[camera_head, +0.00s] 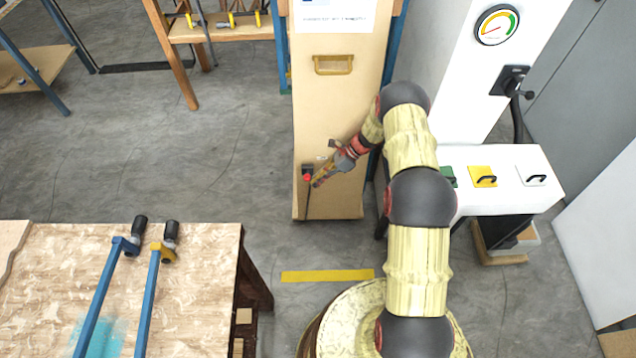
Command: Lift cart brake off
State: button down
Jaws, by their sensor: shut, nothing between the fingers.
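The cart (340,110) is a tall pale wooden panel with a yellow handle (333,65) in its upper part. A small black and red part, which looks like the brake (307,174), sits low on the panel's left side, with a thin dark line running down below it. My arm reaches from the lower right to the cart. My gripper (318,182) is shut and empty, with its tip just right of the red part. I cannot tell whether it touches the part.
A workbench (200,285) with two blue clamps (150,290) stands at lower left. A white side table (515,180) with green, yellow and white handled blocks is to the right, below a gauge (497,25). A yellow floor strip (327,276) lies before the cart. The grey floor between is clear.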

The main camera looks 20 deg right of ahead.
dwell(0.4)
jog(key=v, duration=0.7)
jog(key=shift+d+r, duration=0.15)
jog(key=shift+d, duration=0.05)
dwell(0.4)
